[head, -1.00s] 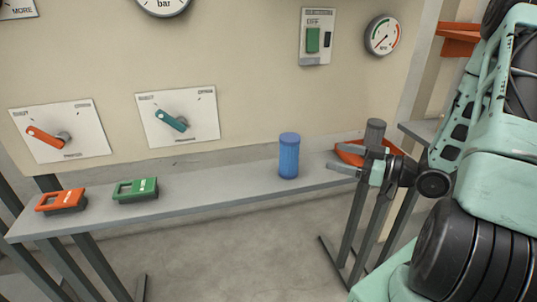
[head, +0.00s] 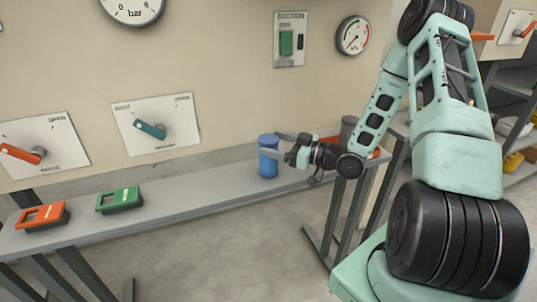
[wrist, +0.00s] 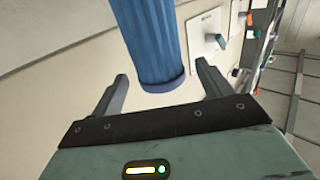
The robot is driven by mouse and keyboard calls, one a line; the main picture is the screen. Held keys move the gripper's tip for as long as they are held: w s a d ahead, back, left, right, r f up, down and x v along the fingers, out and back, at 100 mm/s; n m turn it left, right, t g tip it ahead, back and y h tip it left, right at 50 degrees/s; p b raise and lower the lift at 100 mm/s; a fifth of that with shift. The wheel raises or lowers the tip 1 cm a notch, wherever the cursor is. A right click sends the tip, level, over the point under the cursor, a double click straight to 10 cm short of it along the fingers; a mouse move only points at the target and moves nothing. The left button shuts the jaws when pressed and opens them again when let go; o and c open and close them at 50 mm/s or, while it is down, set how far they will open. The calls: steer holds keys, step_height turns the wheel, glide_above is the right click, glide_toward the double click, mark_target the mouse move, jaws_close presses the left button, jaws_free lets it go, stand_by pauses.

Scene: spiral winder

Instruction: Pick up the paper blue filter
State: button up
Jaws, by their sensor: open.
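The blue paper filter (head: 268,158) is a ribbed blue cylinder standing upright on the grey shelf (head: 190,200) along the wall. My gripper (head: 276,145) is at its right side in the head view, with its fingers pointing left toward it. In the wrist view the filter (wrist: 148,40) shows its ribbed side and rim between and beyond the two fingers of my gripper (wrist: 160,86). The fingers are spread, with a gap on each side of the filter. I cannot tell whether either finger touches it.
A green padlock-like block (head: 119,199) and an orange one (head: 42,216) lie on the shelf's left part. Lever panels (head: 157,125) are on the wall. The shelf between green block and filter is clear.

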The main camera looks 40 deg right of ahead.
mark_target(263, 137)
steer(key=x, duration=0.1)
steer(key=p+x, duration=0.1)
steer(key=x, duration=0.2)
steer(key=shift+s+r+p, duration=0.1)
steer(key=shift+r+p, duration=0.2)
steer(key=shift+w+a, duration=0.15)
steer(key=shift+w, duration=0.1)
steer(key=shift+f, duration=0.1)
steer(key=shift+c, duration=0.4)
steer(key=c, duration=1.4)
steer(key=shift+o, duration=0.2)
